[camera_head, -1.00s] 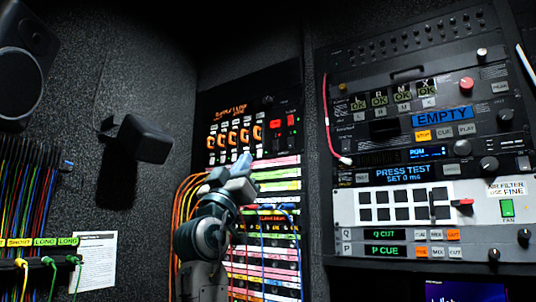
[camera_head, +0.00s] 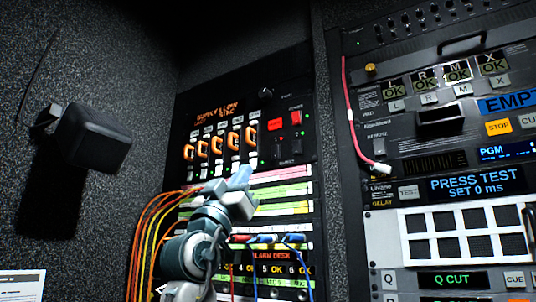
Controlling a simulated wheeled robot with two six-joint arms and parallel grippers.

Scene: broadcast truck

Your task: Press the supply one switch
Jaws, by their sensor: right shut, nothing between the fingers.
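A black panel (camera_head: 262,100) on the back wall has "SUPPLY" in its orange heading and a row of orange-ringed controls (camera_head: 217,145). To their right are two red lit parts (camera_head: 275,124) and dark rocker-like switches (camera_head: 297,145). The small labels are too blurred to tell which switch is supply one. My right gripper (camera_head: 241,178) is shut and empty, just below the orange row in the picture, in front of the striped label strips. It overlaps the panel's lower part; I cannot tell whether it touches. My left gripper is not in view.
Orange and yellow cables (camera_head: 150,225) hang left of my arm, and blue-ended cables (camera_head: 262,239) cross the patch rows below. A red cable (camera_head: 352,110) hangs at the equipment rack (camera_head: 450,160) on the right. A black box-shaped fixture (camera_head: 92,138) juts from the left wall.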

